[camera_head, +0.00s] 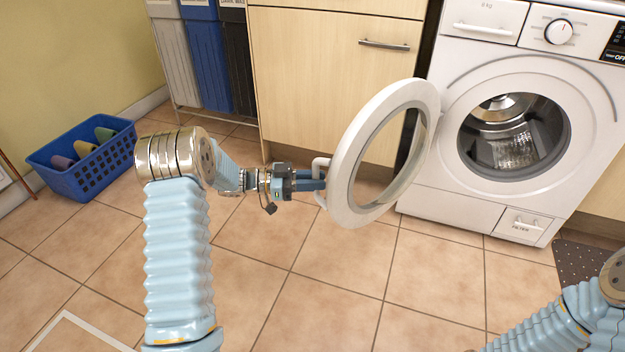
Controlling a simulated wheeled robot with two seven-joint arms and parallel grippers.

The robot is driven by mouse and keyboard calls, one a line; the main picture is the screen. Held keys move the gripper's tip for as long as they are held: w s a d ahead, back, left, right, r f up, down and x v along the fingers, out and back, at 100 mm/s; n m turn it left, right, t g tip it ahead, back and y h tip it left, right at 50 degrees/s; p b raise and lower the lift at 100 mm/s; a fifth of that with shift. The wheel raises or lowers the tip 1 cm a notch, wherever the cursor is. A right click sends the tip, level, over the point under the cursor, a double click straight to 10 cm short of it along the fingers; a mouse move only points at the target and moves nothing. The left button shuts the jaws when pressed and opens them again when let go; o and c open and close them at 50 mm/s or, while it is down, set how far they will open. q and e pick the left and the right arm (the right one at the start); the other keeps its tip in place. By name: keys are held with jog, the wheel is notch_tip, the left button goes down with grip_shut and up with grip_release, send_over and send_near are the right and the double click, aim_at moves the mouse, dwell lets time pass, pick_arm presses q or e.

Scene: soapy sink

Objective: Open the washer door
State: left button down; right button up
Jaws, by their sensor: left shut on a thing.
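The white washer (465,60) stands at the upper right, with its drum opening (513,135) in plain sight and the drum looking empty. Its round door (352,168) is swung wide open to the left, standing out from the front over the floor. A white handle (320,166) sticks out from the door's left edge. My left gripper (318,181) is shut on this handle, with its blue fingers reaching in from the left. My right arm shows at the lower right, but its gripper is out of view.
A wooden cabinet (320,75) with a metal handle stands left of the washer. Grey, blue and black bins (207,55) stand further left. A blue basket (85,185) with several rolled items sits on the floor at left. A dark mat (585,265) lies at right. The tiled floor in front is clear.

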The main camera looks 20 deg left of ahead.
pick_arm(q)
jog(key=shift+w+d+r, duration=0.15)
jog(key=shift+w+d, duration=0.1)
jog(key=shift+d, duration=0.15)
jog(key=c, duration=1.1)
grip_release()
jog(key=shift+d, duration=0.1)
jog(key=shift+s+a, duration=0.1)
jog(key=shift+a, duration=0.1)
jog(key=p+v, duration=0.1)
jog(key=v, duration=1.3)
